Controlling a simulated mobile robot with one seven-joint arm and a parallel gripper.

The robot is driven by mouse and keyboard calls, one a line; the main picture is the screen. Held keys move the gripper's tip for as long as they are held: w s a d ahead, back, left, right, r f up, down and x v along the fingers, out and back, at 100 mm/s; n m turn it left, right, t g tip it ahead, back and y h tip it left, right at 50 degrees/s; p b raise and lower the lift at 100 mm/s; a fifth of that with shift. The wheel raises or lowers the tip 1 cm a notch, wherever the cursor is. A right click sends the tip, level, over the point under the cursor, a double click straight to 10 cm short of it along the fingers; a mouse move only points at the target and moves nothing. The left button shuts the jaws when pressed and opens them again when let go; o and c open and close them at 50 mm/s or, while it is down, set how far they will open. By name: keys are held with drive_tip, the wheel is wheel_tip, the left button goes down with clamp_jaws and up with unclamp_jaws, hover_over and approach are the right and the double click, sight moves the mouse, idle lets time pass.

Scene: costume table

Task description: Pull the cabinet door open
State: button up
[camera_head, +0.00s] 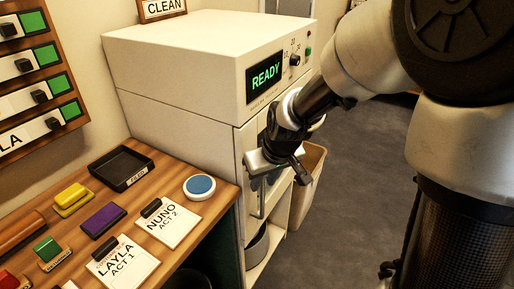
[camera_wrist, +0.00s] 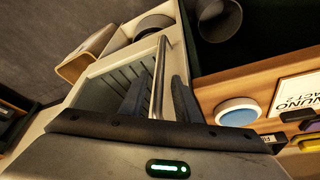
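The cabinet is the off-white cabinet (camera_head: 180,115) with a lit READY display at the back of the table. Its front is partly hidden behind my arm in the head view. A slatted panel (camera_wrist: 112,88) shows on its front in the wrist view. A slim metal bar handle (camera_wrist: 158,75) stands out there; its lower part shows in the head view (camera_head: 262,203). My gripper (camera_wrist: 158,98) is at the cabinet front with its two dark fingers apart, one on each side of the handle. A gap shows beside the bar; contact is not clear. I cannot tell whether the door is ajar.
A lower open compartment holds a round grey tub (camera_head: 257,245). A tan bin (camera_head: 308,180) stands beside the cabinet. The wooden table (camera_head: 205,235) at left holds name cards, a blue round pad (camera_head: 199,185), stamps and a black tray (camera_head: 121,167). Grey floor (camera_head: 350,200) at right is clear.

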drive_tip(key=shift+x, duration=0.75)
clamp_jaws()
drive_tip(key=shift+d, duration=0.1)
